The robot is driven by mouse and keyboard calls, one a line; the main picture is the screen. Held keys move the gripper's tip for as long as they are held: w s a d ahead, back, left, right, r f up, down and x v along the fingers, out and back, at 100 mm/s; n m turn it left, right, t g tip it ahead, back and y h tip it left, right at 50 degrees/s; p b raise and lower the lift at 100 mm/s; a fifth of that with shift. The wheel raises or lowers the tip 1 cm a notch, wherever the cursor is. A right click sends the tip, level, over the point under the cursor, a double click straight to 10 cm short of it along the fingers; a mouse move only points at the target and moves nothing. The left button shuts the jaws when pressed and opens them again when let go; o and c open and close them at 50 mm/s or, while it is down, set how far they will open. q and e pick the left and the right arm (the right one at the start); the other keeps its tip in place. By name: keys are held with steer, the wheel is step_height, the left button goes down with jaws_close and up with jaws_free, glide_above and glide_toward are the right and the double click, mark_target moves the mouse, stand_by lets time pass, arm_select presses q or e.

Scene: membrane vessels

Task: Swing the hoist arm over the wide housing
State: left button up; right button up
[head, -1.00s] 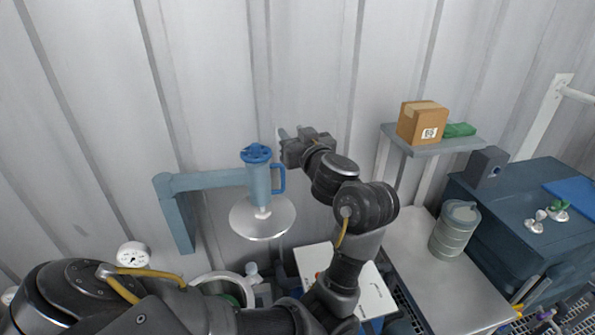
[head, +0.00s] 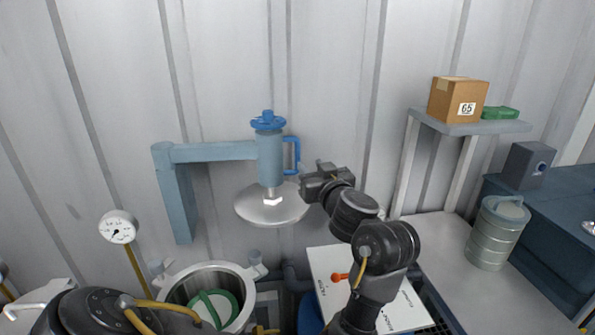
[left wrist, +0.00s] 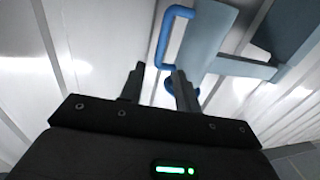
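The blue-grey hoist arm (head: 212,152) reaches right from its post by the wall. At its end is a cylinder with a blue handwheel (head: 268,121) and a blue side handle (head: 293,155). A round metal lid (head: 270,206) hangs below it. The wide housing (head: 243,273) is an open round vessel with green inside, below and left of the lid. My left gripper (head: 308,178) is open, just right of and below the handle. The left wrist view shows the handle (left wrist: 163,40) beyond the parted fingertips; contact is unclear. My right gripper is not in view.
A pressure gauge (head: 118,228) stands left of the housing. A shelf (head: 470,127) with a carton (head: 458,100) and a grey canister (head: 497,235) on a bench are right. The wall is close behind the hoist.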

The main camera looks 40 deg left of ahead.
mark_target(298, 153)
arm_select(q)
steer(key=p+x, duration=0.1)
steer(key=x, duration=0.9)
steer(key=shift+w+a+f, duration=0.15)
steer(key=shift+a+f, duration=0.05)
steer(key=shift+a, duration=0.2)
steer(key=shift+c, duration=0.4)
jaws_close()
